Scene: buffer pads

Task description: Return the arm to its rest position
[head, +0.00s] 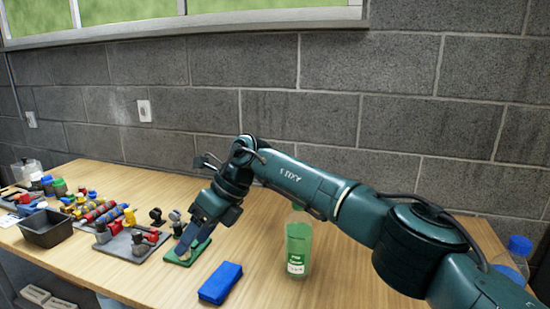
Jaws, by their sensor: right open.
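My right arm reaches in from the right across the table. Its gripper (190,241) points down over a flat green pad (181,260) near the middle left of the table. The fingers are open and cover part of the pad. I cannot tell whether the fingertips touch it. A blue block-shaped pad (220,283) lies apart from the gripper, nearer the table's front edge. My left gripper is not in view.
A green-labelled bottle (299,243) stands upright just below my right forearm. A clear blue-capped bottle (514,258) stands at the right. A dark bin (46,230), a grey tray with fittings (122,245) and several small parts crowd the left. The grey block wall (340,95) is behind.

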